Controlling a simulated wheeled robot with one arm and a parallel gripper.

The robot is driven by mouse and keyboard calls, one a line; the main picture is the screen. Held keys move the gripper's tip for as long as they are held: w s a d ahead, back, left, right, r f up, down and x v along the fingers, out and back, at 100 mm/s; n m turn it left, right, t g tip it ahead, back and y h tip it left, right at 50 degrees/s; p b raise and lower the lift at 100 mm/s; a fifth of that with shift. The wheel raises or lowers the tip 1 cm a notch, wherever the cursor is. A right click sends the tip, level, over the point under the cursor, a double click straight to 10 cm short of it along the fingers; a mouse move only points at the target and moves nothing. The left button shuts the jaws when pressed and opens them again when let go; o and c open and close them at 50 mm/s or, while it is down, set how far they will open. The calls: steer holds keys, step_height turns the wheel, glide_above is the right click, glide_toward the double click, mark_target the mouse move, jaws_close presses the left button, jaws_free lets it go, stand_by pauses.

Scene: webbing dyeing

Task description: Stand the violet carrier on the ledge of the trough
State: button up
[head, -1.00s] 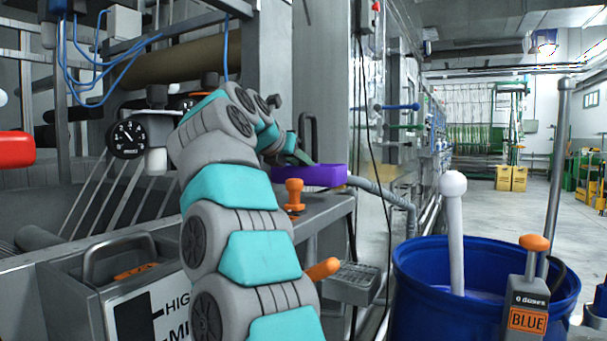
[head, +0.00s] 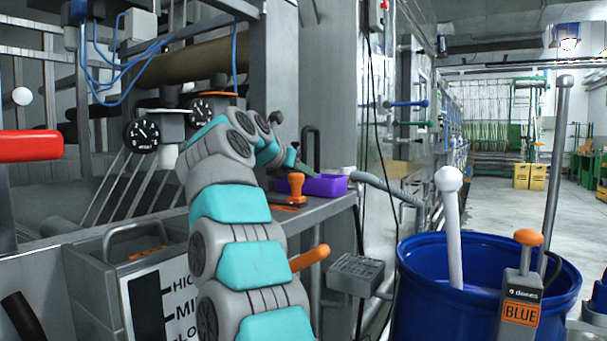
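The violet carrier (head: 326,186) is at the right end of the trough, low over the grey ledge (head: 322,210). It looks level, behind an orange knob that covers part of its left side. I cannot tell whether its underside touches the ledge. My gripper (head: 303,169) reaches down to the carrier's upper left rim and appears shut on it. The fingertips are small and partly hidden, so the grip itself is hard to see. The trough (head: 40,260) lies to the left, mostly behind my arm.
The orange knob (head: 296,189) stands on the ledge close in front of the carrier. A grey pipe (head: 385,184) runs just right of the ledge. A blue barrel (head: 420,285) with a white-knobbed rod stands at the right front. Dial gauges (head: 142,134) are behind my arm.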

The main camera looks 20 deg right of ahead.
steer(key=o, duration=0.4)
steer(key=shift+c, duration=0.2)
steer(key=shift+r, duration=0.1)
steer(key=v, duration=1.1)
steer(key=shift+r, duration=0.1)
steer(key=shift+s+a, duration=0.25)
steer(key=shift+a, duration=0.1)
